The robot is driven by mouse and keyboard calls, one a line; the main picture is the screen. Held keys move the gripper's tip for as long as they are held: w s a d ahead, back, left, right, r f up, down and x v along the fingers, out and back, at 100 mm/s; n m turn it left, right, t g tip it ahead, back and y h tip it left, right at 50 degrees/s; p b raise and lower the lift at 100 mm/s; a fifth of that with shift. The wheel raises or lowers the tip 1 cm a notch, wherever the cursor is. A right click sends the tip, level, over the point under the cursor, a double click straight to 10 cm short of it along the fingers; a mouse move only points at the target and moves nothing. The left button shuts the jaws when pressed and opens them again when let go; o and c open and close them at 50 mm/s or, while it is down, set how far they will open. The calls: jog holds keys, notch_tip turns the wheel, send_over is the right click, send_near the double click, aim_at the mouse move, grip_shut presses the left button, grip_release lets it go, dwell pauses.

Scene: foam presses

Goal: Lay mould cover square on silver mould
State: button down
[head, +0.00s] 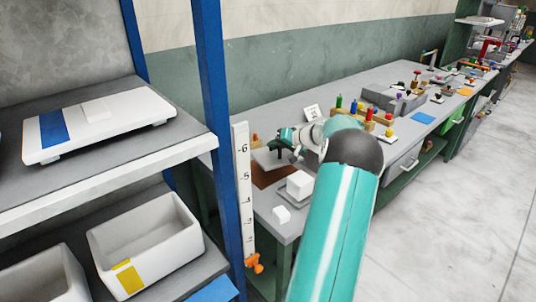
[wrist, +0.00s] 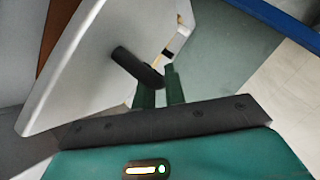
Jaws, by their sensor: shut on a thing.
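My gripper (head: 283,146) is over the workbench in the head view, with its dark green fingers (wrist: 160,88) shut on a black bar handle (wrist: 136,68) in the wrist view. The handle stands on a pale grey plate, the mould cover (wrist: 95,65), which looks tilted in the wrist view. In the head view the cover (head: 267,157) shows as a light plate under the gripper, above or at a brown mat (head: 273,177). I cannot tell whether it touches anything below. I cannot pick out the silver mould for sure; the cover or my arm may hide it.
A white block (head: 299,184) on a grey base and a small white cube (head: 282,213) stand near the bench's front end. Colored pegs on a wooden stand (head: 372,124) are behind my arm. A blue-posted shelf (head: 211,90) with bins rises at left.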

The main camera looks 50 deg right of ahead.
jog(key=v, duration=1)
jog(key=shift+s+a, duration=0.25)
jog(key=shift+s, duration=0.2)
jog(key=shift+s, duration=0.1)
